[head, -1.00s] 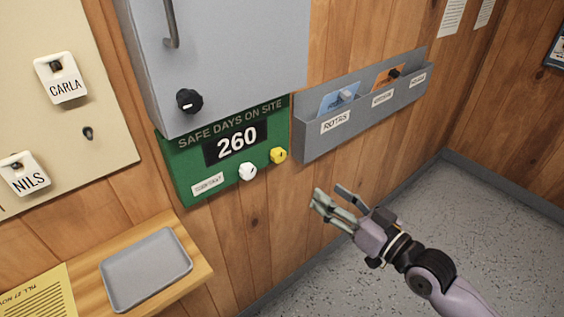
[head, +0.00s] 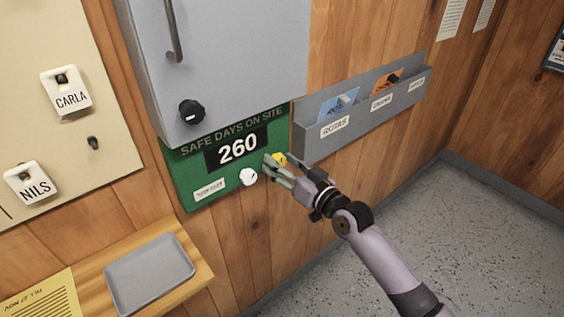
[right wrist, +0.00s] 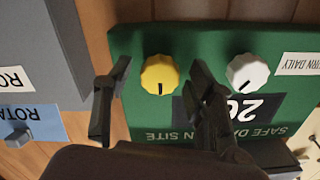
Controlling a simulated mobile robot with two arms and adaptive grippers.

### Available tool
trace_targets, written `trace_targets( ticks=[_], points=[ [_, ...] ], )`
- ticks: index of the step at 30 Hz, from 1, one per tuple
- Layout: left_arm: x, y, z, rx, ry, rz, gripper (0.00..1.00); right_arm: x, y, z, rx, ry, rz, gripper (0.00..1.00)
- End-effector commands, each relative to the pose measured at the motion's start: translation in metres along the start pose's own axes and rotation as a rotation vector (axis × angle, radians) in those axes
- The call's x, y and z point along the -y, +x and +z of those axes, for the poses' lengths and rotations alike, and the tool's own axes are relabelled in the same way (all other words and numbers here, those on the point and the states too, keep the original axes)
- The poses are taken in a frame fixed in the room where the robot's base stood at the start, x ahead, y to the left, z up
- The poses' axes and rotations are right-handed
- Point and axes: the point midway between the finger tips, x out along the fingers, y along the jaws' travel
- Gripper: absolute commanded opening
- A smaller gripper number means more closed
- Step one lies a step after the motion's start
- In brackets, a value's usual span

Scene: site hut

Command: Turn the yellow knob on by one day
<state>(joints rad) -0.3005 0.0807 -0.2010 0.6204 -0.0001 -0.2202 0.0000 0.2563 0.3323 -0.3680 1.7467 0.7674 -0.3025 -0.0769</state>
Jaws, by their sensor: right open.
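The yellow knob (head: 280,158) is on the lower right of the green "SAFE DAYS ON SITE" board (head: 182,181), whose display (head: 238,148) reads 260. In the head view my right gripper (head: 279,166) is at the knob and partly covers it. In the right wrist view, turned upside down, the yellow knob (right wrist: 160,74) shows a dark pointer mark. The open fingers of my right gripper (right wrist: 160,66) appear on either side of it, with visible gaps; contact cannot be told. A white knob (right wrist: 244,72) is beside the right-hand finger. My left gripper is not in view.
A grey cabinet (head: 235,60) with a black knob (head: 191,112) hangs above the board. A grey rota rack (head: 360,132) is to the right. A grey tray (head: 150,272) lies on a wooden shelf below left. Open floor (head: 480,240) is at right.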

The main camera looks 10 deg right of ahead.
Motion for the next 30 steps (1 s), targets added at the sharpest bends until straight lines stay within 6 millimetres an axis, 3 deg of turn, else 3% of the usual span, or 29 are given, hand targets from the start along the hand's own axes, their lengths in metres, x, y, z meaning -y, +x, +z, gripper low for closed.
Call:
trace_targets(
  ticks=[9,30],
  points=[
    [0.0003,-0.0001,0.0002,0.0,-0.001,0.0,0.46,-0.0002,0.0026,0.0002,0.0,0.0,0.0,0.51],
    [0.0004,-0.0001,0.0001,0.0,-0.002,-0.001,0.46,-0.0005,0.0022,0.0002,0.0,0.0,0.001,0.04]
  ],
)
